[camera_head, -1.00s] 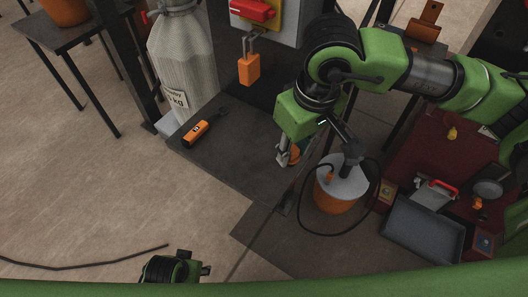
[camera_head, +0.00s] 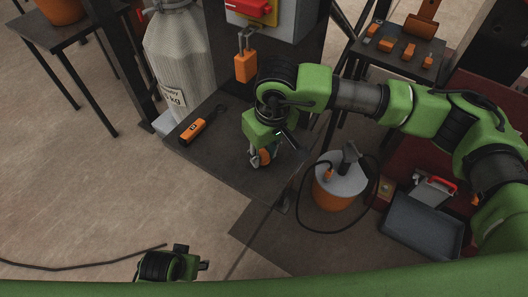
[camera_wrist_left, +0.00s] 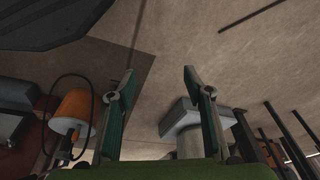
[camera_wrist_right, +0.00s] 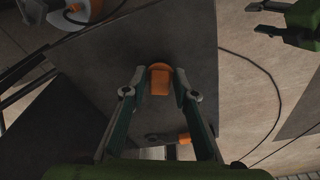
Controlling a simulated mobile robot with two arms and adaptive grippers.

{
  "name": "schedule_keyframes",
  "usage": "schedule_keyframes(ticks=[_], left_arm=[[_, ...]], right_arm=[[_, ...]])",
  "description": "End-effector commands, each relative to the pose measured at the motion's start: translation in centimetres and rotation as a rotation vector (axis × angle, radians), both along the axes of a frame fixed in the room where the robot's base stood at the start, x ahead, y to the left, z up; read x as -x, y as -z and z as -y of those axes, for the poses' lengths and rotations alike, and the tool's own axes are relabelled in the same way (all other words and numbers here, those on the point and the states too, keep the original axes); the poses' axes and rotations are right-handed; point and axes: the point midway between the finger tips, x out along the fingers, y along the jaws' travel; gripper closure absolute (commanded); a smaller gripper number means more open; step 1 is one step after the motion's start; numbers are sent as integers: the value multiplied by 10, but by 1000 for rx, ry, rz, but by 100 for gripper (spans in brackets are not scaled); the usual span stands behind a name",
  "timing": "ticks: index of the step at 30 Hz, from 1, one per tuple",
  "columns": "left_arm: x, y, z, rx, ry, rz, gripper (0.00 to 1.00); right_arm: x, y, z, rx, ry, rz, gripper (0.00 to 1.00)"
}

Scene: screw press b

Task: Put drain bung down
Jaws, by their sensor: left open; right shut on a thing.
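The drain bung (camera_head: 265,157) is a small orange piece between the fingers of my right gripper (camera_head: 256,161). In the right wrist view the bung (camera_wrist_right: 160,82) shows an orange block with a rounded end, with a fingertip on each side. The dark platform top (camera_head: 225,145) lies below it; I cannot tell whether the bung touches it. My left gripper (camera_head: 203,265) is low at the front in the head view, away from the platform. In the left wrist view its fingers (camera_wrist_left: 155,82) are wide apart with nothing between them.
An orange-handled tool (camera_head: 193,132) lies on the platform's left part. A pale sack (camera_head: 178,70) stands behind it, and an orange padlock (camera_head: 245,68) hangs above.

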Motion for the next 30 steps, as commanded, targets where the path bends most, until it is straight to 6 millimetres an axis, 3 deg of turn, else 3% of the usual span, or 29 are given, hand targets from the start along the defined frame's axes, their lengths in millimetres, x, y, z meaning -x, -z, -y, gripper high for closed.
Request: schedule_keyframes(ticks=[3, 4, 6, 19, 30], left_arm=[[3, 2, -1, -1, 0, -7, 53], [4, 2, -1, -1, -1, -8, 53], [5, 3, -1, -2, -1, -10, 53], [6, 4, -2, -1, -1, -9, 53], [5, 20, -3, -4, 0, -11, 53]], right_arm=[[0, 0, 0, 0, 0, 0, 99], [0, 0, 0, 0, 0, 0, 68], [0, 0, 0, 1, 0, -1, 57], [0, -9, 1, -1, 1, 2, 57], [9, -82, 7, -1, 1, 4, 57]])
